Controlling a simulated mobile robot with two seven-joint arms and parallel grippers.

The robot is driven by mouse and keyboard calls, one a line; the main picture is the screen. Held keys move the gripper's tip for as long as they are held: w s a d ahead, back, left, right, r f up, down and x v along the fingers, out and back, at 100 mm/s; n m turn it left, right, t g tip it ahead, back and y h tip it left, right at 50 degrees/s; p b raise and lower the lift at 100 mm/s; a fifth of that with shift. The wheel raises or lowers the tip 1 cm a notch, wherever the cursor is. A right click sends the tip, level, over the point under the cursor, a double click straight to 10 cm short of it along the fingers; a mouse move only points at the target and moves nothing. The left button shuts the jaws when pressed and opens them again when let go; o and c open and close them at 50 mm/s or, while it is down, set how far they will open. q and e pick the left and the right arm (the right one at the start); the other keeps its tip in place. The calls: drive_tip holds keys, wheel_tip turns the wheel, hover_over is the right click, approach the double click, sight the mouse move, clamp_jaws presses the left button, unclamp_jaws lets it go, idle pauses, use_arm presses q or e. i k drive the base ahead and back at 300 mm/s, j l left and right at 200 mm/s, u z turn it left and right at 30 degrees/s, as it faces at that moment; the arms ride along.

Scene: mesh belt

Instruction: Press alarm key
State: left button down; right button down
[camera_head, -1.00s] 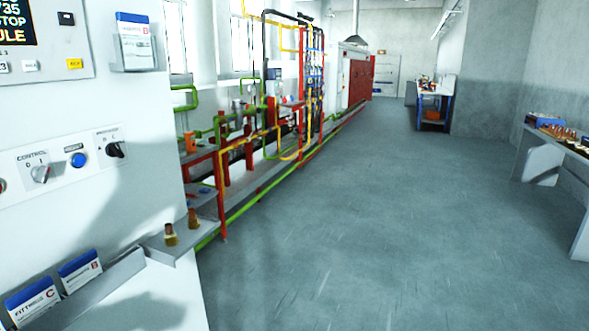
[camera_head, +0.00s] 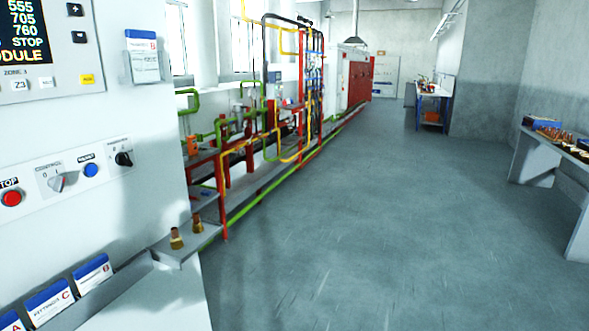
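A white control cabinet fills the left side of the head view. Its upper panel has a dark display (camera_head: 22,33) with yellow and white text, cut off by the left edge. Below the display is a row of keys: a yellow key (camera_head: 87,79), a white key (camera_head: 47,82) and a Z3 key (camera_head: 19,85). The yellow key's lettering is too small to read surely. Two dark keys, a plus key (camera_head: 75,10) and one below it (camera_head: 79,37), sit right of the display. Neither of my grippers is in view.
Lower on the cabinet are a red stop button (camera_head: 12,198), a control knob (camera_head: 58,182), a blue button (camera_head: 91,170) and a black knob (camera_head: 124,158). A card holder (camera_head: 143,65) and a shelf (camera_head: 183,247) with brass fittings protrude. Open floor (camera_head: 400,230) lies right.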

sight(83, 79)
drive_tip(key=u, duration=1.3)
